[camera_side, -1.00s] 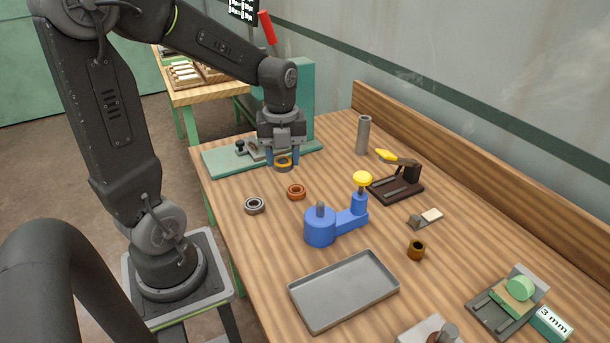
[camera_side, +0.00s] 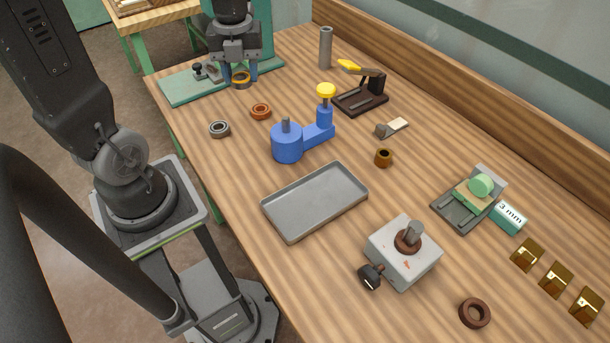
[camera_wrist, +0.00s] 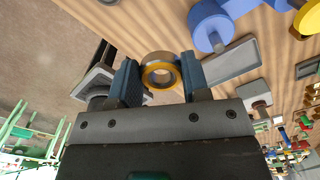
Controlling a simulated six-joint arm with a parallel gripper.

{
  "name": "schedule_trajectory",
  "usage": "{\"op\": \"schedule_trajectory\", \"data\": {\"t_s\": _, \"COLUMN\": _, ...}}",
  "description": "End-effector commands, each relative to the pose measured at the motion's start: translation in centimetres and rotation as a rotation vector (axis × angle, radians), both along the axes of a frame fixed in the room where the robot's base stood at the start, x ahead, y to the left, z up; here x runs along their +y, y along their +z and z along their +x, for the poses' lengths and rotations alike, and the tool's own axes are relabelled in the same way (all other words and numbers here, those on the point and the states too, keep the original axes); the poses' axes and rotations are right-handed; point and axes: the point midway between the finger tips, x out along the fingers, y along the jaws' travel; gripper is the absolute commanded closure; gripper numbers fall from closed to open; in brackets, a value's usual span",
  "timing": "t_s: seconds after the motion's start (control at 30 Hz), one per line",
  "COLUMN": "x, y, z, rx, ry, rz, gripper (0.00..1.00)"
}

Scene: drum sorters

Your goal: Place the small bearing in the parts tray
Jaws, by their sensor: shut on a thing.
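My gripper (camera_side: 240,75) is at the far left of the table in the side view, near the front edge of the green press base. In the wrist view, the bearing (camera_wrist: 160,87) sits between both fingertips of my gripper (camera_wrist: 160,74). The grey parts tray (camera_side: 271,207) lies empty in the middle of the table, far from my gripper. The tray also shows in the wrist view (camera_wrist: 232,60).
A grey bearing (camera_side: 219,130) and an orange bearing (camera_side: 260,112) lie near my gripper. A blue fixture (camera_side: 287,148) with a yellow knob stands between them and the tray. A grey box (camera_side: 403,262) with a black knob stands right of the tray. A brown bushing (camera_side: 383,158) lies behind it.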

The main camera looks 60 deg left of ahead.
Motion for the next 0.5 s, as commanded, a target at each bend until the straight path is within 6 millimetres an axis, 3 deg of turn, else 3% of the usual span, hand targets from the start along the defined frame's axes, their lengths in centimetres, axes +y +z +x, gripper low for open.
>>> {"op": "schedule_trajectory", "data": {"t_s": 0.1, "x": -3.5, "y": -1.6, "z": 1.1, "rx": 0.004, "ry": -0.197, "rz": -0.002, "gripper": 0.83}}
{"op": "schedule_trajectory", "data": {"t_s": 0.3, "x": -8.7, "y": -3.9, "z": 1.7, "rx": 0.003, "ry": -0.488, "rz": -0.001, "gripper": 0.83}}
{"op": "schedule_trajectory", "data": {"t_s": 0.5, "x": -11.4, "y": -5.2, "z": 1.6, "rx": 0.002, "ry": -0.632, "rz": -0.001, "gripper": 0.83}}
